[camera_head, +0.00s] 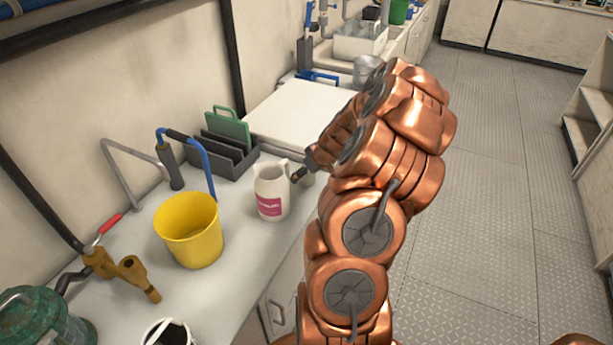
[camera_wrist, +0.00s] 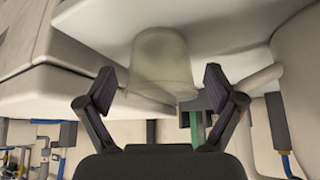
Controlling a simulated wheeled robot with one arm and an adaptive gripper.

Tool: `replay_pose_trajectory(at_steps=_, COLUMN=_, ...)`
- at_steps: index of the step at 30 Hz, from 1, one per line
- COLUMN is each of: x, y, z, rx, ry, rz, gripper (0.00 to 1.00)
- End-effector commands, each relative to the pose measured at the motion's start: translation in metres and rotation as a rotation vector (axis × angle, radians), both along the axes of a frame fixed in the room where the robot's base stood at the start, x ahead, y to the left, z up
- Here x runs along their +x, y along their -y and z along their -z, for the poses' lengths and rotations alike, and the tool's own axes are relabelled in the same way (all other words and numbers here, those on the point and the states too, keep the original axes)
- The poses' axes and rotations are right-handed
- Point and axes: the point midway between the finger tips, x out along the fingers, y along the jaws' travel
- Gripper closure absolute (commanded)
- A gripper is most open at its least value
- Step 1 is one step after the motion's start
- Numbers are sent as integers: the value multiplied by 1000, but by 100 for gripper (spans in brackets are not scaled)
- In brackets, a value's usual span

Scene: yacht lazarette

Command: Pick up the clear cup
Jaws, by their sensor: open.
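The clear cup (camera_wrist: 160,58) is a translucent, greyish cup in the middle of the wrist view, which shows the scene upside down. It stands on the pale worktop. My gripper (camera_wrist: 158,82) is open, with one dark finger on each side of the cup in that view. There are visible gaps between the fingers and the cup, and I cannot tell how deep it sits between them. In the head view my gripper (camera_head: 303,172) is low over the worktop, just right of the white pitcher, and mostly hidden by my copper arm. The cup is not clearly visible there.
The white pitcher (camera_head: 271,192) with a pink label stands close beside my gripper. A dark rack (camera_head: 228,158), a white lidded box (camera_head: 295,112) and a yellow bucket (camera_head: 189,232) are on the worktop (camera_head: 240,262). The floor at the right is clear.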

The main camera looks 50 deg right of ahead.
Motion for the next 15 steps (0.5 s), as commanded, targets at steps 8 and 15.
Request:
replay_pose_trajectory(at_steps=8, x=0, y=0, z=0, rx=0, ry=0, rz=0, gripper=32)
replay_pose_trajectory(at_steps=15, x=0, y=0, z=0, rx=0, ry=0, rz=0, gripper=57)
